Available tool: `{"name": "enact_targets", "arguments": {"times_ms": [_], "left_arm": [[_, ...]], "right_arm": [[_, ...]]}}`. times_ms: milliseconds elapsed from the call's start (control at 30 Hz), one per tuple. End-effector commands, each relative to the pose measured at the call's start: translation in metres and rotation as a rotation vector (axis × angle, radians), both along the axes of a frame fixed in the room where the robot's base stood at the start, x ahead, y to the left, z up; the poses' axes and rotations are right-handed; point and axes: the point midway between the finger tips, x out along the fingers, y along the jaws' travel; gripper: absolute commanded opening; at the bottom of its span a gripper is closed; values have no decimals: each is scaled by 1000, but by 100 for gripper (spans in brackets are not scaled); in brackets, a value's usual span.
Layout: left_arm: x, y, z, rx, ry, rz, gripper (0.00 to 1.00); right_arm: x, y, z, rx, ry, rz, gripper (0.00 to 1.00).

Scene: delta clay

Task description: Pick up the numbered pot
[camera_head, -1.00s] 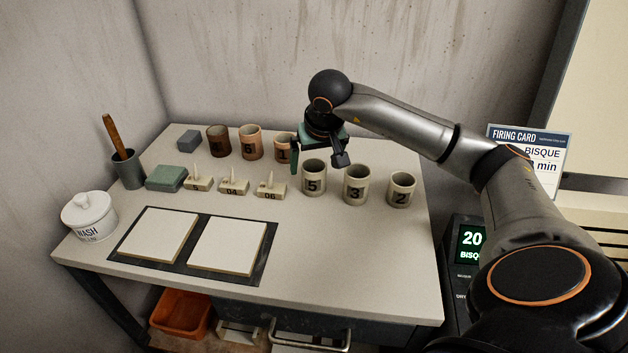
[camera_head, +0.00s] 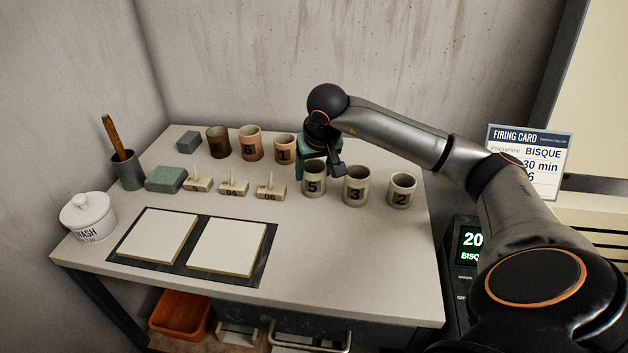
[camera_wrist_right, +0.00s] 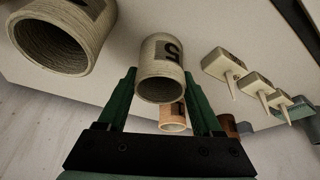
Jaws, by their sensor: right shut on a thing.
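The pale grey pot marked 5 (camera_head: 314,184) stands upright on the table, left of the pale pots marked 3 (camera_head: 356,189) and 2 (camera_head: 401,191). My right gripper (camera_head: 320,167) reaches down to pot 5 with one finger on each side of its rim. It is shut on this pot. The wrist view shows pot 5 (camera_wrist_right: 160,80) between the green fingers. Behind stand a terracotta pot marked 1 (camera_head: 285,148), an orange pot marked 8 (camera_head: 251,147) and a dark brown pot (camera_head: 219,144). My left gripper is not in view.
Several cone plaques (camera_head: 233,188) lie left of pot 5. Two white slabs (camera_head: 228,246) on a dark board lie at the front. A wash jar (camera_head: 88,217), a tool cup (camera_head: 128,172) and a green block (camera_head: 166,179) are at left. The right front tabletop is clear.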

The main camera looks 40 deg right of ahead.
Motion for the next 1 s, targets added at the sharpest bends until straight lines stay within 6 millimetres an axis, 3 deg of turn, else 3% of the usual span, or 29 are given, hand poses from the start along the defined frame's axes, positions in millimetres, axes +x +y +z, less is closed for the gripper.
{"name": "enact_targets", "arguments": {"times_ms": [33, 233, 633, 833, 1000], "left_arm": [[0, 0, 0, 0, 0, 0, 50], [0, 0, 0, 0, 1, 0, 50], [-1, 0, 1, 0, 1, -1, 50], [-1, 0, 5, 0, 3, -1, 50], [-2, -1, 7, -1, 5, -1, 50]], "right_arm": [[0, 0, 0, 0, 0, 0, 29], [0, 0, 0, 0, 0, 0, 7], [0, 0, 9, 0, -2, -1, 6], [-1, 0, 38, -1, -6, 0, 6], [-30, 2, 70, -5, -5, -1, 6]]}}
